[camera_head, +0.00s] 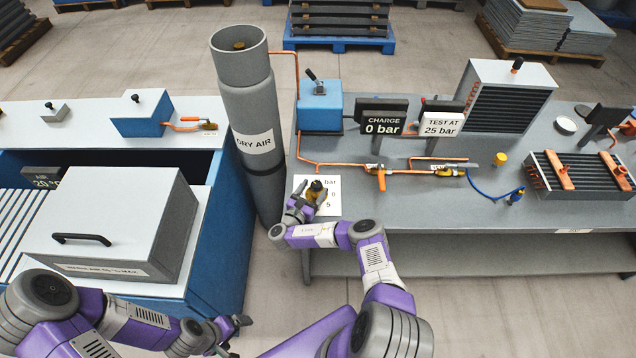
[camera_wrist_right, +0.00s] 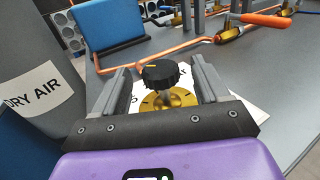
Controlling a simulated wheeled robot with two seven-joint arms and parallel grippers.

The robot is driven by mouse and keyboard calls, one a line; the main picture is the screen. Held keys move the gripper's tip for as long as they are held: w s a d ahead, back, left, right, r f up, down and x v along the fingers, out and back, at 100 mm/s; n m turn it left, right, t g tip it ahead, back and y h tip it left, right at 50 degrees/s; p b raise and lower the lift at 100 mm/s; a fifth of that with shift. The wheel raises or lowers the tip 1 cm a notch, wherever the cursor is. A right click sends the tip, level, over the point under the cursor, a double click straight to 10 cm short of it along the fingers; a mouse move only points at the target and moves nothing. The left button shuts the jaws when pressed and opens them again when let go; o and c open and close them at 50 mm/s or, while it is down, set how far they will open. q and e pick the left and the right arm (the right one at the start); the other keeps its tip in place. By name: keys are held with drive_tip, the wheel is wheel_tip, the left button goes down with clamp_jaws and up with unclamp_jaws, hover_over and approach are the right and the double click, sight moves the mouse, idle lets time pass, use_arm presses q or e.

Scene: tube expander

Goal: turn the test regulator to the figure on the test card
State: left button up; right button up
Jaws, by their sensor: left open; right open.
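The test regulator is a black knob (camera_wrist_right: 160,73) on a brass base, with a yellow mark on its top. In the head view the regulator (camera_head: 317,188) stands over a white dial card (camera_head: 328,207) at the bench's front left corner. "bar" and parts of figures show on the card; the rest is hidden. The test card (camera_head: 442,124) reads "TEST AT 25 bar". My right gripper (camera_wrist_right: 161,85) is open, its fingers on either side of the knob with visible gaps. My left gripper (camera_head: 238,334) is open and empty, low beside the blue cabinet.
A black display (camera_head: 383,121) reads "CHARGE 0 bar". Copper pipes and valves (camera_head: 380,172) run along the grey bench (camera_head: 470,215) to the right. A grey "DRY AIR" cylinder (camera_head: 250,110) stands close left of the regulator. A blue box (camera_head: 319,107) sits behind it.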

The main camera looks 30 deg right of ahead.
drive_tip(key=shift+v, duration=1.35)
